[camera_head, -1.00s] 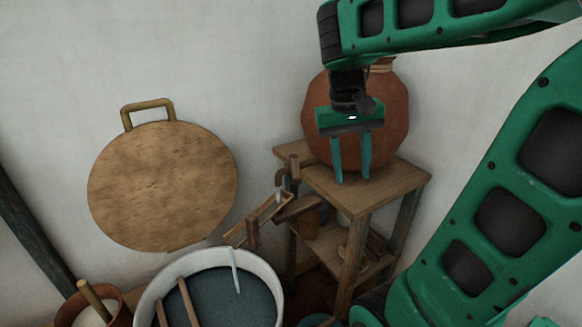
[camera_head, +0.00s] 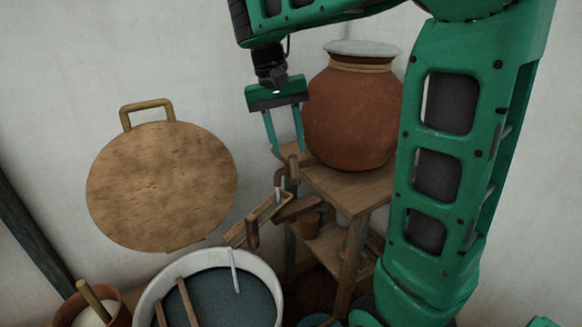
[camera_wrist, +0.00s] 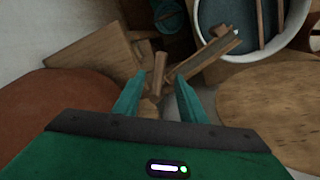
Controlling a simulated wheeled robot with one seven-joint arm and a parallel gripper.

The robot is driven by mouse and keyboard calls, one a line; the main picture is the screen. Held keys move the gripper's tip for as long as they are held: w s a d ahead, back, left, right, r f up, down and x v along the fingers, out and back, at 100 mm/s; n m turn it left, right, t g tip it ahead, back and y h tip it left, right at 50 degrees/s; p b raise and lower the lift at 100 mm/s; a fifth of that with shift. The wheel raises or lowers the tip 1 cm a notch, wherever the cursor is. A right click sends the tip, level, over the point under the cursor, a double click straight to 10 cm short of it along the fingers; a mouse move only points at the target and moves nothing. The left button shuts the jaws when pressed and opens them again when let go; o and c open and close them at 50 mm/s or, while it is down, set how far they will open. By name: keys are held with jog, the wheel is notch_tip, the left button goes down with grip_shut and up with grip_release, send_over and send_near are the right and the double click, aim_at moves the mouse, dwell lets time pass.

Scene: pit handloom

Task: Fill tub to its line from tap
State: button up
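The tub (camera_head: 270,267) is a round white vessel at the bottom of the head view, with dark blue-grey contents and a pale upright strip (camera_head: 235,270) at its far side; I cannot make out a fill line. Its rim also shows in the wrist view (camera_wrist: 232,57). A brown tap-like fitting (camera_head: 293,168) sits low beside the big clay pot (camera_head: 355,115), above a sloping wooden trough (camera_head: 262,213) that points towards the tub. My gripper (camera_head: 287,151) is open and empty, pointing down just above the fitting. In the wrist view, wooden parts lie beyond its spread fingers (camera_wrist: 158,84).
The clay pot stands on a wooden stand (camera_head: 345,190) right of my gripper. A round wooden board (camera_head: 160,190) is at the wall on the left. Two wooden sticks (camera_head: 187,300) cross the tub. A small brown pot (camera_head: 118,312) stands at lower left.

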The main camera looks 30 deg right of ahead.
aim_at(294, 171)
jog(key=f, duration=0.4)
jog(key=d+f, duration=0.1)
jog(key=f, duration=0.2)
jog(key=shift+s+d, duration=0.1)
jog(key=shift+s, duration=0.2)
jog(key=shift+r, duration=0.1)
grip_shut()
